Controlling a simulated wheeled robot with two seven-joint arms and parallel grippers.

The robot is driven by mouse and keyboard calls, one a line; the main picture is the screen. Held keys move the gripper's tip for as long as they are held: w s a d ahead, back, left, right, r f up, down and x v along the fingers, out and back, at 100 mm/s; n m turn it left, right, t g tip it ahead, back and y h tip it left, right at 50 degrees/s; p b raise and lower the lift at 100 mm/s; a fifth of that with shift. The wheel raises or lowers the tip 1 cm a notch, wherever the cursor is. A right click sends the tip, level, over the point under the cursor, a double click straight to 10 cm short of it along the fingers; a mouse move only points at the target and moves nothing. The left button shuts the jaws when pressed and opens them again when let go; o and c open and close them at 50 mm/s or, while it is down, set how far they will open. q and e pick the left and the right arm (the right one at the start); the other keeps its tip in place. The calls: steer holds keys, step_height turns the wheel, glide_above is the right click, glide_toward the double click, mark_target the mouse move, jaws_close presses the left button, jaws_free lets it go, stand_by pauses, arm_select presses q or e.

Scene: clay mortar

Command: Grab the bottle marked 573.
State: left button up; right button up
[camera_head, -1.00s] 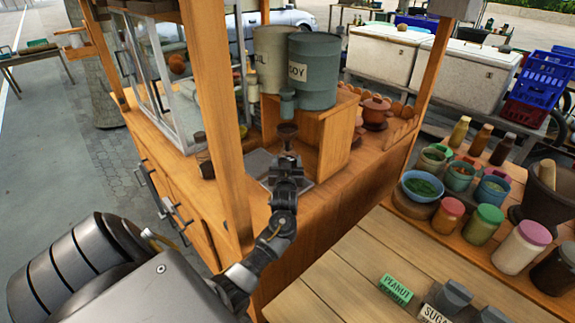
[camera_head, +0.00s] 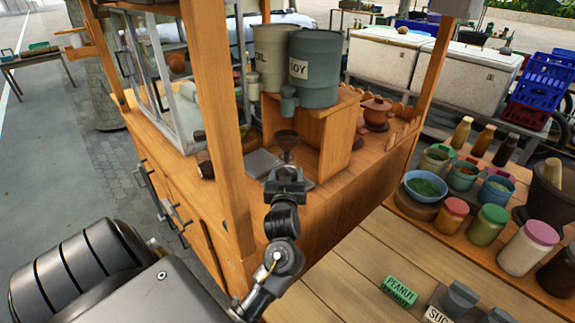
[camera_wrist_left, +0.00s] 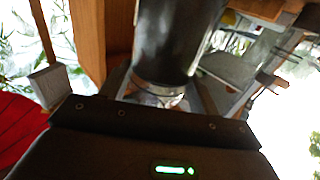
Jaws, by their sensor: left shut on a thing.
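No marking 573 is legible anywhere. Three sauce bottles, yellow (camera_head: 461,133), brown (camera_head: 481,140) and dark (camera_head: 504,150), stand at the right, apart from the gripper. My right gripper is not in view.
The SOY drum (camera_head: 314,85) and another drum (camera_head: 270,60) stand on a wooden box (camera_head: 325,140). A cart post (camera_head: 215,120) rises left of the arm. Jars and bowls crowd the right table.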

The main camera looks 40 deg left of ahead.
arm_select(q)
steer(key=v, duration=0.7)
steer(key=shift+r+b, duration=0.15)
steer(key=shift+b, duration=0.2)
